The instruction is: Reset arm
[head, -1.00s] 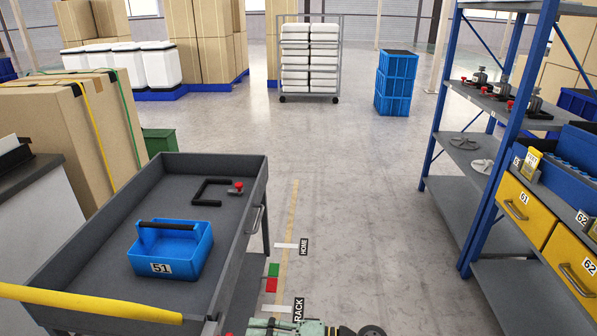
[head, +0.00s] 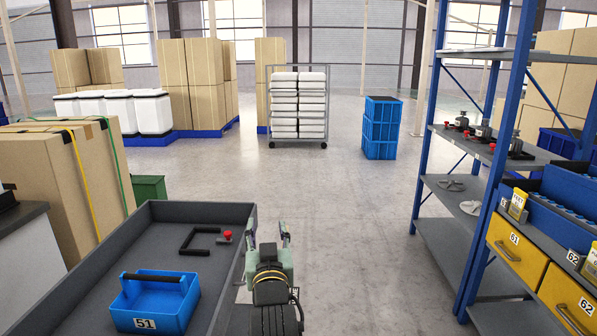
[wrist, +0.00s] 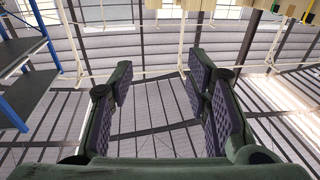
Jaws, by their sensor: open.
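My gripper (head: 268,240) is at the bottom middle of the head view, raised beside the right edge of the grey cart (head: 205,210). Its two fingers are apart and point up and away from me. In the wrist view my gripper (wrist: 163,88) shows two dark padded fingers spread wide with nothing between them. Behind them are the ceiling, the wall and windows. A blue tote (head: 152,306) marked 51, with a dark handle, sits on the cart. A black bracket (head: 192,240) and a small red-topped part (head: 225,236) lie toward the cart's far end.
A blue-framed shelf rack (head: 433,190) with yellow drawers (head: 516,243) stands at the right. Strapped cardboard boxes (head: 60,185) are at the left. A wheeled rack of white bins (head: 298,110) and blue crates (head: 381,130) stand far back. The middle floor is clear.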

